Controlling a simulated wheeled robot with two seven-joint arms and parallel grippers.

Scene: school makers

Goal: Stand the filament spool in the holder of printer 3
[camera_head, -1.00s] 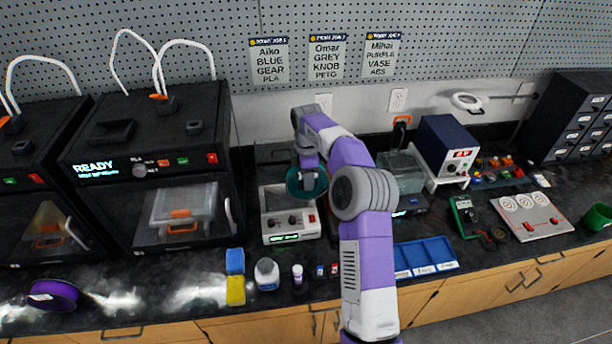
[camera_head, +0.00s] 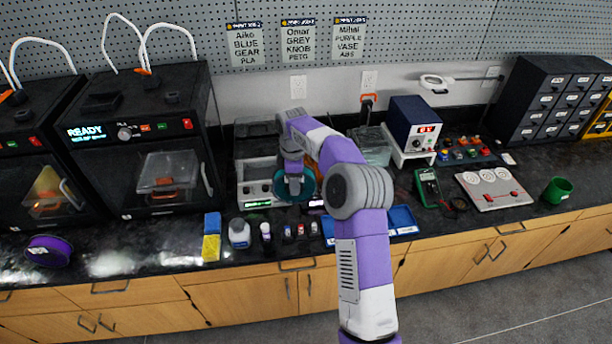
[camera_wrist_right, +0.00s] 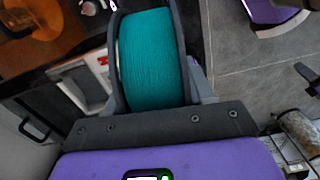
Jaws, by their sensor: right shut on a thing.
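A teal filament spool (camera_head: 301,187) is held by my right gripper (camera_head: 293,172) above the counter, in front of a grey bench device. In the right wrist view the teal winding (camera_wrist_right: 152,60) fills the space between dark flanges, and the right gripper (camera_wrist_right: 153,98) is shut on it. A black printer (camera_head: 140,150) with a lit READY display stands at the left, its lower door shut. Another black printer (camera_head: 25,165) stands at the far left, partly cut off. I cannot read a printer number or make out an empty holder. My left gripper is not in view.
A purple spool (camera_head: 48,251) lies on the counter's front left. A blue-and-yellow block (camera_head: 211,238), a white bottle (camera_head: 239,233) and small jars stand near the front edge. A blue tray (camera_head: 402,219), a multimeter (camera_head: 428,187) and a green cup (camera_head: 557,190) are farther right. Open floor lies in front.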

